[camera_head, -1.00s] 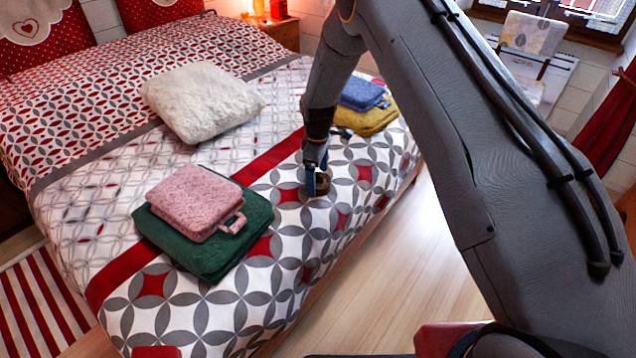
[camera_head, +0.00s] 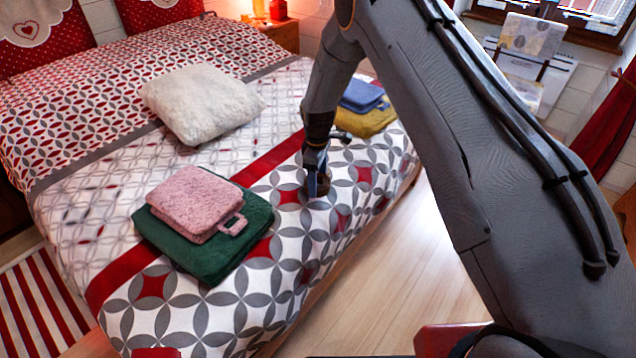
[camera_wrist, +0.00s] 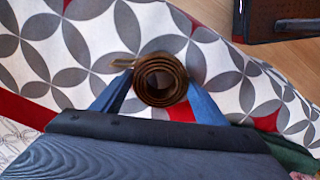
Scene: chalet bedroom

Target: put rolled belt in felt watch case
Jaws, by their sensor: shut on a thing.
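The rolled belt is a brown coil (camera_wrist: 160,79), seen end-on in the wrist view between the two blue fingers of my gripper (camera_wrist: 160,88). My gripper is shut on it. In the head view my gripper (camera_head: 318,185) is low over the patterned bed near its right edge, and the brown belt there is mostly hidden by the fingers. I cannot tell whether the belt still touches the bed. No felt watch case can be made out for certain in these views.
The bed (camera_head: 330,235) has a pink folded towel (camera_head: 195,200) on a green one (camera_head: 245,235) at front left. A white cushion (camera_head: 203,103) lies behind. Blue (camera_head: 362,95) and yellow (camera_head: 368,121) folded cloths lie beyond my gripper. A dark object (camera_wrist: 280,18) sits at the wrist view's top right.

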